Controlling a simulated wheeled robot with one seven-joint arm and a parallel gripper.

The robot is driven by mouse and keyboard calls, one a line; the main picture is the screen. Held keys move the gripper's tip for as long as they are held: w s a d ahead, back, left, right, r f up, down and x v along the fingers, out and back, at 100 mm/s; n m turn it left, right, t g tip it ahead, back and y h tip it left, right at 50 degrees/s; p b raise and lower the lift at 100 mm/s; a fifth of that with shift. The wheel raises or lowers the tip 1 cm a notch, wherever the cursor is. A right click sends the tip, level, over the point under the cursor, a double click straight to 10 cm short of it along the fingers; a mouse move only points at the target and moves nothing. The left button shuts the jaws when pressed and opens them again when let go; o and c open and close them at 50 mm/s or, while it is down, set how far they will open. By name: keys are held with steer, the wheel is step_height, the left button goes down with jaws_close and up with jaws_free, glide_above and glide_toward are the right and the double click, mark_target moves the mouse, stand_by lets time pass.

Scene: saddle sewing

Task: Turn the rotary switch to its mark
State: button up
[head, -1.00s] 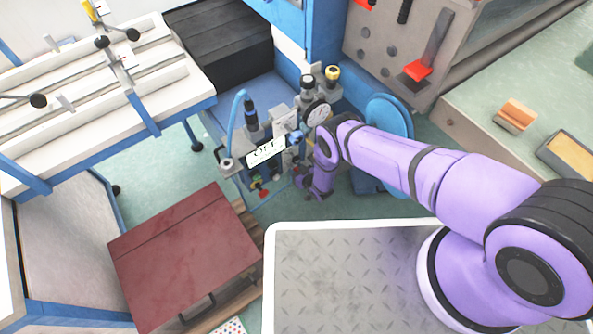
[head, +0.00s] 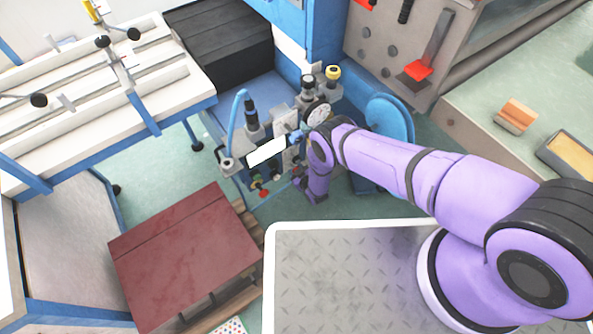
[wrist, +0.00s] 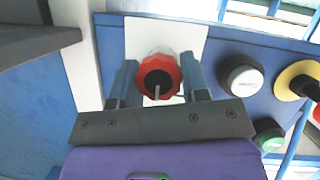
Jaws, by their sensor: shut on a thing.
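The rotary switch is a red scalloped knob (wrist: 158,76) with a black centre and a pale pointer line directed downward in the wrist view. It sits on a white plate (wrist: 187,38) on a blue panel. My gripper (wrist: 158,82) has one finger on each side of the knob and is shut on it. In the head view my gripper (head: 300,186) is at the machine's front, low in the picture behind my purple wrist. I cannot make out the switch there. A white sign (head: 267,151) above the panel is blank.
Right of the knob are a white button (wrist: 242,76), a yellow-ringed black switch (wrist: 297,80) and a green button (wrist: 268,134), close to my right finger. In the head view a dark red board (head: 185,255) lies at lower left, with open green floor beside it.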

steer(key=o, duration=0.9)
steer(key=shift+s, duration=0.1)
steer(key=v, duration=1)
steer(key=shift+s+d+r, duration=0.1)
steer(key=shift+s+r, duration=0.05)
steer(key=shift+s, duration=0.1)
